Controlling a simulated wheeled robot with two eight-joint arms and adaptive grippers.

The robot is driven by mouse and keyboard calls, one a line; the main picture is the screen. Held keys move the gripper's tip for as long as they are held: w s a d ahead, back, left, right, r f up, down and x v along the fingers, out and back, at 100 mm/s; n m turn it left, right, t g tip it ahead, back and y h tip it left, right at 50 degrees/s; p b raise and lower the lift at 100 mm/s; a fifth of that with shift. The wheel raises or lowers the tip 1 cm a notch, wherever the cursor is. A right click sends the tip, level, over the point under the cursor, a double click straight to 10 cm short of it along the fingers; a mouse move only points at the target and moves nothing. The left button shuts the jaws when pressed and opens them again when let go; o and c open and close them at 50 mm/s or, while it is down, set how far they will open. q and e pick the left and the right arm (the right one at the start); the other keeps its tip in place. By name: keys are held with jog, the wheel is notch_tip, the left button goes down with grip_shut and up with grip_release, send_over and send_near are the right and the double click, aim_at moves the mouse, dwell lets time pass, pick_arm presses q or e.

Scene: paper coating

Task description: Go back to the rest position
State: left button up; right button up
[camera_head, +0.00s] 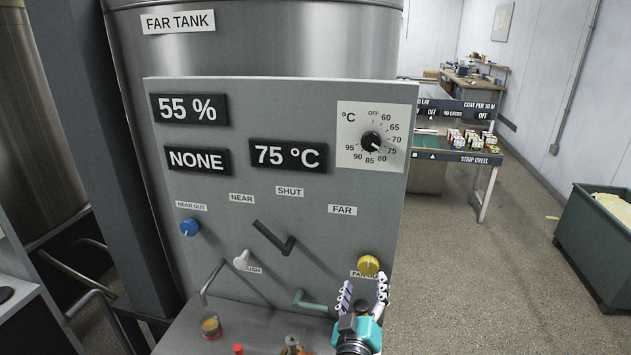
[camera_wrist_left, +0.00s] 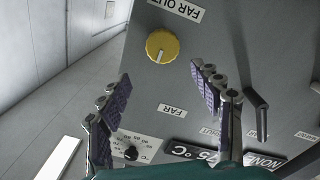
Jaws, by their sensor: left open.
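My left gripper (camera_head: 365,290) is at the lower right of the grey control panel (camera_head: 250,112). Its fingers are spread and empty, just below the yellow knob (camera_head: 368,265). The left wrist view shows the same open fingers (camera_wrist_left: 162,88), with the yellow knob (camera_wrist_left: 162,46) beyond them and a gap of bare panel between; I see no contact. The knob sits by the FAR OUT label, partly covered in the head view. My right gripper is not in view.
The panel has a black lever (camera_head: 273,238) slanting toward NEAR, a blue knob (camera_head: 189,227), a dial (camera_head: 371,141) and displays reading 55 %, NONE and 75 °C. A green bin (camera_head: 597,245) is at right; open floor lies between.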

pick_arm(q)
jog(key=s+a+r+m+g+h, duration=0.25)
jog(key=a+r+m, duration=0.2)
jog(key=a, duration=0.25)
jog(key=s+a+f+g+y, duration=0.2)
jog(key=s+a+f, duration=0.3)
jog(key=a, duration=0.3)
jog(key=s+a+f+n+g+y, duration=0.1)
jog(key=s+a+f+g+y, duration=0.2)
jog(key=a, duration=0.6)
jog(key=s+a+f+g+y, duration=0.2)
jog(key=s+a+f+y, duration=0.1)
jog(key=s+a+f, duration=0.3)
jog(key=s+a, duration=0.1)
jog(key=a, duration=0.1)
jog(key=shift+s+a+f+n+g, duration=0.3)
jog(key=shift+a+n+g, duration=0.05)
